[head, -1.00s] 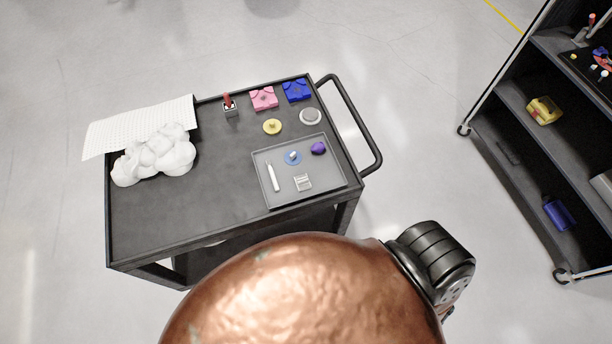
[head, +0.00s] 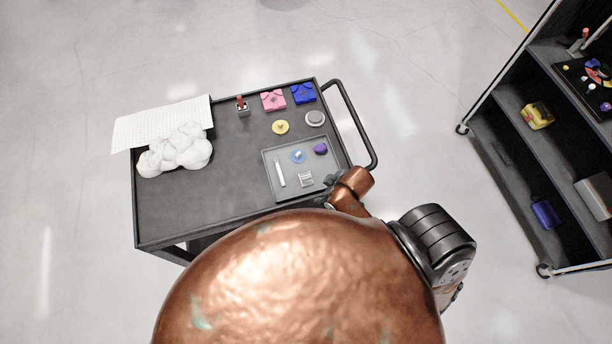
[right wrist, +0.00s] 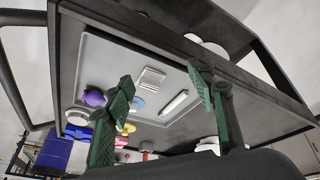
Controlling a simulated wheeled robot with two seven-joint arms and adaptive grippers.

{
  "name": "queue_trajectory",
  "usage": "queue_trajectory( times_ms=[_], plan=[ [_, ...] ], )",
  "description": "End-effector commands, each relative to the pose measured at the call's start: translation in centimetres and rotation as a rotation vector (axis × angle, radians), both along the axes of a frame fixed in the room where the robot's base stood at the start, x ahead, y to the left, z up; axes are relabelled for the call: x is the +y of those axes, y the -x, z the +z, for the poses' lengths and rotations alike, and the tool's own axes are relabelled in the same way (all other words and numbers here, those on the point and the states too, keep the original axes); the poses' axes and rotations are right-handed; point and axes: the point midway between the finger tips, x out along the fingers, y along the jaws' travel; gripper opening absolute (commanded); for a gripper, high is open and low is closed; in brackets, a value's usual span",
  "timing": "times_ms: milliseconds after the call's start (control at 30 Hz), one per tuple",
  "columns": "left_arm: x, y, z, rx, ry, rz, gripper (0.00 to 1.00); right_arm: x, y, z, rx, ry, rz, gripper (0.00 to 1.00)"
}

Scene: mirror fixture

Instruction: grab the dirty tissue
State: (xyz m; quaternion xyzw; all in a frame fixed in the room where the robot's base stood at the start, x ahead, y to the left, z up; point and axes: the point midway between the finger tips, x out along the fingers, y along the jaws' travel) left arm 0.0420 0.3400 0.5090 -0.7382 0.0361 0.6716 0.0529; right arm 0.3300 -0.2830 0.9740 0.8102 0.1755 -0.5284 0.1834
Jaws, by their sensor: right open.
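A white crumpled heap (head: 175,152), which looks like the tissue, lies on the left part of the black cart top (head: 225,205), beside a white dotted sheet (head: 160,122). I cannot see dirt on it. My right gripper (head: 331,181) is at the cart's right side, by the right edge of the grey tray (head: 268,190), well apart from the heap. In the right wrist view its green fingers (right wrist: 163,92) are spread with nothing between them, the tray showing behind. My left gripper is not in view.
The tray holds a purple lump (head: 320,149), a blue disc (head: 298,157), a white stick (head: 280,172) and a small pale block (head: 306,179). Pink (head: 273,100) and blue (head: 303,93) blocks stand at the back. A shelf (head: 500,165) stands at right. The cart's front left is bare.

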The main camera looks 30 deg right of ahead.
Motion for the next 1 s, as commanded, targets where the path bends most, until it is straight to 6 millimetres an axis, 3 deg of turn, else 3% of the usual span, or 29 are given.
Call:
queue_trajectory(
  times_ms=[100,367,500,567,667,800,1000],
  plan=[
    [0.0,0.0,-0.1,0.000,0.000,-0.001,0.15,2.7,-2.3,0.1,-0.027,0.026,0.210,0.51],
    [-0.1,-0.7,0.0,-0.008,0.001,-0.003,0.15,8.6,-6.1,0.4,-0.089,0.119,0.734,0.51],
    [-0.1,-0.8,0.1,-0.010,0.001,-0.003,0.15,11.0,-7.8,0.3,-0.115,0.217,1.125,0.51],
    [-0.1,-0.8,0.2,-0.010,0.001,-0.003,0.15,11.3,-8.4,0.0,-0.114,0.275,1.329,0.51],
    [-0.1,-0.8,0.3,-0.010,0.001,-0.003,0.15,10.1,-9.4,-0.5,-0.088,0.376,1.672,0.51],
    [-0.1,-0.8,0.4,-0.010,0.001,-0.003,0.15,6.0,-10.7,-0.7,-0.019,0.467,2.029,0.51],
    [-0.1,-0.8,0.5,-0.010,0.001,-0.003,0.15,0.9,-12.0,0.0,0.061,0.507,2.287,0.51]
  ],
)
